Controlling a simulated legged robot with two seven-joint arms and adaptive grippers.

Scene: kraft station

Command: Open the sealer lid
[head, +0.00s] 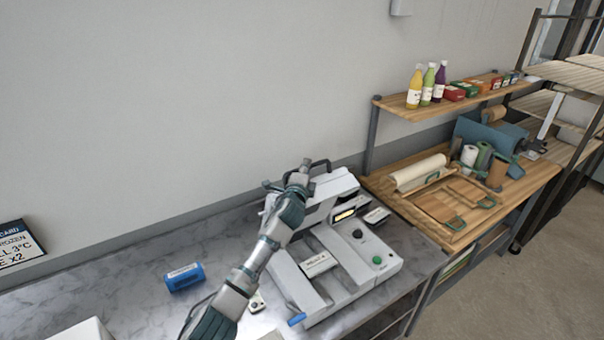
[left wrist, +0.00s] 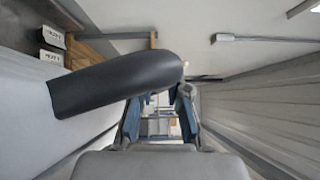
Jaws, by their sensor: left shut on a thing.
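The white sealer (head: 378,262) stands on the marble counter, with a green button and a small display on it. Its lid (head: 338,190) is raised and tilted up at the back. A black handle (head: 321,164) stands at the lid's top edge. My left gripper (head: 300,177) is at the lid's upper left, by the handle, and is shut on it; the arm hides part of the lid and the exact contact. In the left wrist view a dark rounded bar (left wrist: 120,84), seemingly the handle, crosses by the fingers (left wrist: 160,115). My right gripper is not in view.
A blue roll (head: 184,277) lies on the marble counter (head: 130,285) left of the sealer. A wooden bench (head: 420,222) with trays and a paper roll is at the right, under a shelf (head: 390,104) with bottles. The wall (head: 200,100) is close behind the sealer.

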